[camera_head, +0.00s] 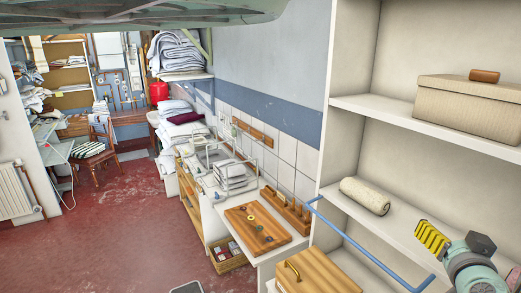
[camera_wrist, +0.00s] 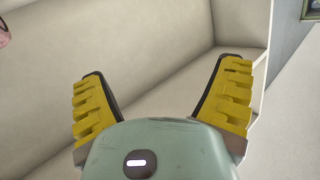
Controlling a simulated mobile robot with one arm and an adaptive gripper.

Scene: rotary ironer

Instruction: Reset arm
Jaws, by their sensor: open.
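My gripper (camera_head: 432,238) shows at the lower right of the head view, in front of the white shelf unit. It also fills the lower part of the wrist view (camera_wrist: 160,95), with its two yellow ribbed fingers spread wide apart. Nothing is between the fingers. Behind them in the wrist view is a plain pale shelf surface (camera_wrist: 165,50). Most of my arm is outside the head view.
The shelf unit (camera_head: 345,103) holds a woven box (camera_head: 468,108) and a rolled towel (camera_head: 365,196). A blue rail (camera_head: 365,250) runs near the gripper. A wooden board (camera_head: 257,228) lies on a counter. The red floor (camera_head: 110,230) at left is largely clear.

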